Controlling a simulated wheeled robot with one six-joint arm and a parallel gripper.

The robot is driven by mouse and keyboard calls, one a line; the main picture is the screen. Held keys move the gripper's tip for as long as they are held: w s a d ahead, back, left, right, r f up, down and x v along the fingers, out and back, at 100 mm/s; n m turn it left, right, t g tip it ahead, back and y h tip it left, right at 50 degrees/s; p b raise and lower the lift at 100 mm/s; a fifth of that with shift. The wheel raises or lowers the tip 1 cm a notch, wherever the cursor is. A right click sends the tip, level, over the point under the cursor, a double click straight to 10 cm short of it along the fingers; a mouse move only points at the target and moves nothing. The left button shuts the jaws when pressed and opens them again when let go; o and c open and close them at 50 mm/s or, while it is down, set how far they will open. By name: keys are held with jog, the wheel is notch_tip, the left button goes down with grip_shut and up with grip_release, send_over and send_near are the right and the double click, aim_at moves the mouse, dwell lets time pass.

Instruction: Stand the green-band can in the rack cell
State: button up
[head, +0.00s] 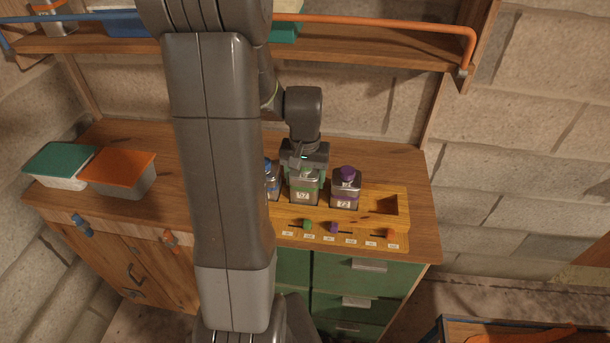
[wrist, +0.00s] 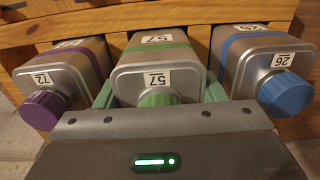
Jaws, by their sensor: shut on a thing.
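The green-band can (head: 304,190) is a metal can with a green cap and a label reading 57. It stands upright in line between the purple-band can (head: 345,190) and the blue-band can (head: 273,183). My gripper (head: 305,176) is above it, shut on its sides; in the wrist view the pale green fingers flank the green-band can (wrist: 157,73). The can's lower end is at the wooden rack (head: 345,221); I cannot tell whether it rests on the cell floor. The purple-band can (wrist: 66,78) and blue-band can (wrist: 264,66) are on either side.
An empty rack cell (head: 384,205) is right of the purple-band can. Small coloured knobs and labels line the rack's front. Two lidded boxes, green (head: 62,163) and orange (head: 119,170), sit at the counter's left. A shelf with an orange rail (head: 400,26) runs above. My arm hides the rack's left part.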

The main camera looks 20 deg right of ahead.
jog(key=shift+f, duration=0.45)
jog(key=shift+f+b, duration=0.2)
jog(key=shift+b, duration=0.15)
dwell(0.4)
jog(key=o, duration=1.5)
notch_tip(320, 180, up, 14)
jog(key=shift+f, duration=0.25)
notch_tip(320, 180, down, 14)
jog(key=shift+r, duration=0.4)
